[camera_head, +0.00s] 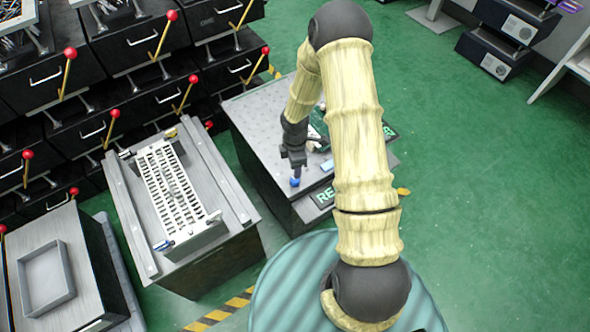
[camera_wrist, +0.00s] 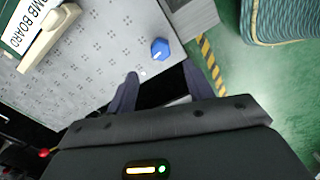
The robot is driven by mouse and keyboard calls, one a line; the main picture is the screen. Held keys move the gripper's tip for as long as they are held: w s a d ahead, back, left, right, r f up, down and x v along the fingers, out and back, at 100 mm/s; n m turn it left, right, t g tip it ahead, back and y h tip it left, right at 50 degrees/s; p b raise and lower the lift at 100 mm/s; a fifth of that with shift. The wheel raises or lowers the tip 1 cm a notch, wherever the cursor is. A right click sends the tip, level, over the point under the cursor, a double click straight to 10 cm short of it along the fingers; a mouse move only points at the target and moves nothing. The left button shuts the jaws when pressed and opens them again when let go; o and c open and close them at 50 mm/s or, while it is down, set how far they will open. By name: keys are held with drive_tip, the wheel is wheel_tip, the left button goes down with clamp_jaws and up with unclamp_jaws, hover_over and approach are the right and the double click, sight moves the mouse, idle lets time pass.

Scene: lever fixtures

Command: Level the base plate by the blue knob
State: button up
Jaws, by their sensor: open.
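The blue knob (camera_wrist: 160,48) sits near a corner of the grey dotted base plate (camera_wrist: 95,65). It has a faceted top with a pale mark. In the head view the knob (camera_head: 295,182) is just below my gripper (camera_head: 294,161), close to the base plate's (camera_head: 262,125) front edge. My gripper (camera_wrist: 160,76) is open, with nothing between its two dark fingers. In the wrist view the knob lies just beyond the fingertips, roughly in line with the gap. A board labelled "…MB BOARD" (camera_wrist: 25,22) with a cream bar (camera_wrist: 50,35) lies on the plate; its lettering is cut off.
A white slatted rack (camera_head: 175,185) with another blue knob (camera_head: 163,244) stands on a bench to the left. Red-tipped levers (camera_head: 69,53) line dark drawers behind it. A grey tray (camera_head: 46,278) is at lower left. Green floor (camera_head: 480,180) at right is clear.

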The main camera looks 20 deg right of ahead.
wheel_tip(320, 180, up, 9)
drive_tip(key=p, duration=0.1)
drive_tip(key=shift+f+p, duration=0.2)
drive_tip(key=shift+p, duration=0.15)
drive_tip(key=s+r+m+t, duration=0.3)
drive_tip(key=s+r+m, duration=1.2)
drive_tip(key=r+m, duration=0.35)
wheel_tip(320, 180, up, 18)
drive_tip(key=p, duration=1.8)
drive_tip(key=shift+w+n, duration=0.25)
drive_tip(key=shift+n, duration=0.2)
drive_tip(key=shift+w, duration=0.1)
